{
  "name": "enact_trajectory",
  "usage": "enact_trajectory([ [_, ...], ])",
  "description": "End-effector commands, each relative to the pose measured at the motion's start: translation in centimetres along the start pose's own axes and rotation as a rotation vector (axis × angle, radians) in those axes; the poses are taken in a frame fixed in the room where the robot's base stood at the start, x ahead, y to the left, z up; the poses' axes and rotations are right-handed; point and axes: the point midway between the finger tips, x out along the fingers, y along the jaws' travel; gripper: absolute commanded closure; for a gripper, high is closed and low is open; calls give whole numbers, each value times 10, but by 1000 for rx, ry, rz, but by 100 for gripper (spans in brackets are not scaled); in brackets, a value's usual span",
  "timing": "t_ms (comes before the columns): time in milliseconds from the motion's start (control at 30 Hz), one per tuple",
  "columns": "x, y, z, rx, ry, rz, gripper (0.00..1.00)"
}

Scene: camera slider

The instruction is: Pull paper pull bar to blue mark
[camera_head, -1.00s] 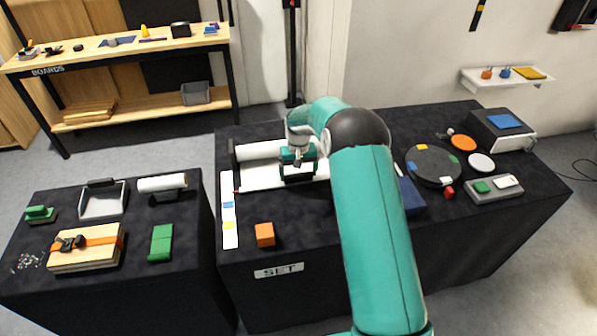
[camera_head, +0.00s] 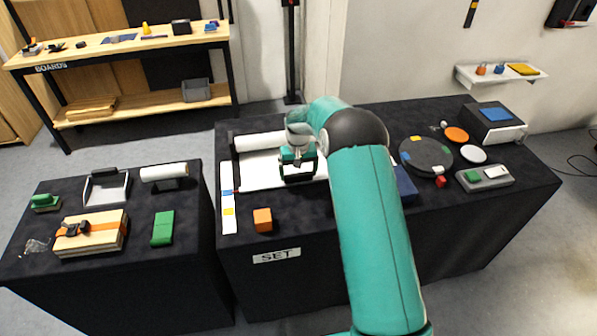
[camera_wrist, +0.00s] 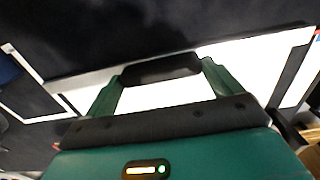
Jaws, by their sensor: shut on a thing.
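A sheet of white paper (camera_head: 258,170) lies pulled out on the dark table from a white roll (camera_head: 258,142). My gripper (camera_head: 298,162) is over the right part of the sheet. In the wrist view its green fingers are shut on the dark pull bar (camera_wrist: 160,69), with white paper behind. In the head view my gripper and arm hide most of the bar. A white strip (camera_head: 227,172) left of the paper carries a blue mark (camera_head: 228,192) and a yellow mark (camera_head: 228,212). The sheet's front edge looks about level with the blue mark.
An orange cube (camera_head: 262,220) stands in front of the paper, near the table's front edge. A blue block (camera_head: 406,186) and a dark round turntable (camera_head: 426,156) are right of my arm. Bare table lies between the paper and the cube.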

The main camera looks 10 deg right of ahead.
Motion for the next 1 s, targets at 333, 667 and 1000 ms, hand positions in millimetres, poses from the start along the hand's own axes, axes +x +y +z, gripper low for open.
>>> enact_trajectory([
  [333,-2,0,-2,-1,3,1,0],
  [667,-22,0,-3,-1,7,1,0],
  [1000,-96,0,-3,0,7,0,0],
])
